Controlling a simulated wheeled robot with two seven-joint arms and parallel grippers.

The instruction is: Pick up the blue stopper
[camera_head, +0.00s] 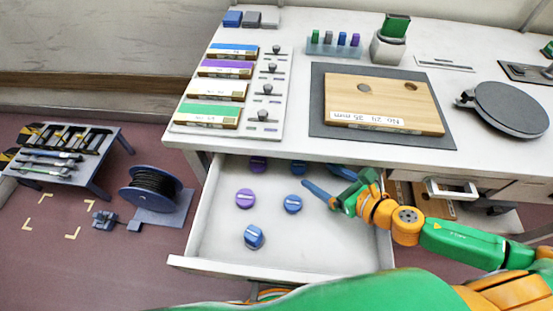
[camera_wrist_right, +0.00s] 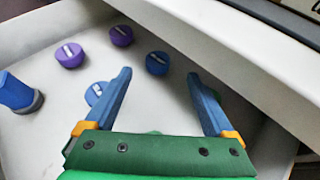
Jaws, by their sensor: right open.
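In the right wrist view the front one (camera_wrist_right: 18,92) is at the left edge, the middle one (camera_wrist_right: 95,93) is partly behind the left finger, and the back one (camera_wrist_right: 157,63) appears between and beyond the fingertips. My right gripper (camera_head: 319,176) is open and empty over the drawer's right side, to the right of the stoppers; it also shows in the wrist view (camera_wrist_right: 159,76). My left gripper is out of view.
Two purple stoppers (camera_head: 245,198) (camera_head: 258,164) lie in the drawer's left part. The drawer's front wall (camera_head: 230,272) and the table edge above its back bound the space. The drawer floor is bare at front right. A wooden board (camera_head: 385,100) lies on the table.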

